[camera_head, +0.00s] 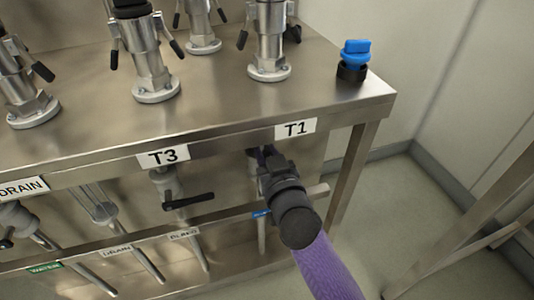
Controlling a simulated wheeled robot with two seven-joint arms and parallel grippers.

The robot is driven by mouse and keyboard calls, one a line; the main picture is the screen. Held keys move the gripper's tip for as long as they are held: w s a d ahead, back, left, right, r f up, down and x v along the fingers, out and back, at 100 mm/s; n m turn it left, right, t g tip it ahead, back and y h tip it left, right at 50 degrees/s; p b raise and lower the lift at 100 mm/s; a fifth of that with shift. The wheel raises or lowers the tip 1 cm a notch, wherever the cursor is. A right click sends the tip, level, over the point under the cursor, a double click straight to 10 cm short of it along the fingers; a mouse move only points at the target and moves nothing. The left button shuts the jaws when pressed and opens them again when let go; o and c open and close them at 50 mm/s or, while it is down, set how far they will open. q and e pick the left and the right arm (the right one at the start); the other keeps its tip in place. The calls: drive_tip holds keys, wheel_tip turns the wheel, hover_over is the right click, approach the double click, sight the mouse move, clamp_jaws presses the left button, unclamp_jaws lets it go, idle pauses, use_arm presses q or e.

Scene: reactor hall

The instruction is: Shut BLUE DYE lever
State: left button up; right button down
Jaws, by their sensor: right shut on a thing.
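My right gripper (264,160) reaches in from the lower right on its purple arm. It is at the valve under the T1 label (295,129), below the front edge of the steel bench. A blue label (260,214) on the rail below is mostly covered by my wrist, so its words cannot be read. My right gripper is shut on the BLUE DYE lever, which it and my wrist hide; the lever's angle cannot be told. A pipe (261,236) runs down below this valve. My left gripper is out of view.
To the left, under the T3 label (162,156), is a valve with a black lever (188,201). Further left are DRAIN and WATER pipes. Metal fittings (156,80) and a blue-capped part (355,55) stand on the bench top (220,110). A bench leg (352,170) stands at right.

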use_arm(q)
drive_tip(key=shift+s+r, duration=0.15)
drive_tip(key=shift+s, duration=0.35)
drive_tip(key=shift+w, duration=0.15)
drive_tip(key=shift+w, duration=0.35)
